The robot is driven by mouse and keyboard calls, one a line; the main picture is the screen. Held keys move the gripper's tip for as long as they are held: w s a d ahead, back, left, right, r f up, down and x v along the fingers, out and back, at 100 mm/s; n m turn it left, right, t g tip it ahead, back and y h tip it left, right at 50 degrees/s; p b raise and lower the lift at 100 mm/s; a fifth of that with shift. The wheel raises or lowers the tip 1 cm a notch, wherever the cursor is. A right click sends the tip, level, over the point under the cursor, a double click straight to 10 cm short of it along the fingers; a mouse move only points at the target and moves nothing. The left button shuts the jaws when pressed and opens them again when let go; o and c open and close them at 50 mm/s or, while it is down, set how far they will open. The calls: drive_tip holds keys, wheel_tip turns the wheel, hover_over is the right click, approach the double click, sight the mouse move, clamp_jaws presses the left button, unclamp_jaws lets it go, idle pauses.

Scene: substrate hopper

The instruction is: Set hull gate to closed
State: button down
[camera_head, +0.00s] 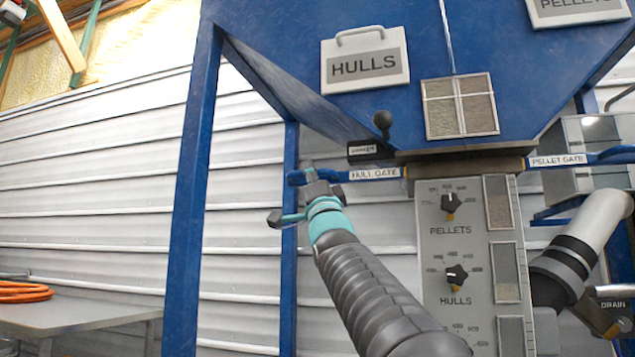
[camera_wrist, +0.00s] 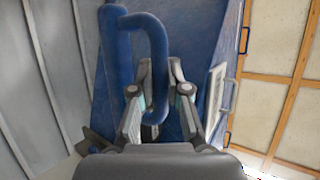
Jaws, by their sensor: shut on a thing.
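The hull gate has a blue loop handle (camera_head: 294,178) that sticks out to the left of the white HULL GATE label (camera_head: 375,174), under the blue hopper. In the wrist view the blue loop (camera_wrist: 157,45) comes down between the fingers. My gripper (camera_head: 314,184) is at the handle, left of the label, and is shut on it; it also shows in the wrist view (camera_wrist: 159,85). The fingers and wrist hide part of the handle in the head view.
The blue hopper (camera_head: 270,30) hangs above, with a black-knobbed lever (camera_head: 382,121) over the gate. The PELLET GATE (camera_head: 558,160) is to the right. A grey dial panel (camera_head: 450,265) stands below. A blue post (camera_head: 190,200) and a table (camera_head: 80,318) are at left.

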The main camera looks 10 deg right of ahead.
drive_tip(key=shift+d+f, duration=0.1)
drive_tip(key=c, duration=1.1)
unclamp_jaws()
drive_tip(key=shift+d, duration=0.25)
drive_tip(key=shift+c, duration=0.2)
drive_tip(key=shift+a, duration=0.1)
drive_tip(key=shift+s, duration=0.1)
drive_tip(key=shift+s+f, duration=0.2)
drive_tip(key=shift+s, duration=0.05)
drive_tip(key=v, duration=1.1)
drive_tip(key=shift+f, duration=0.15)
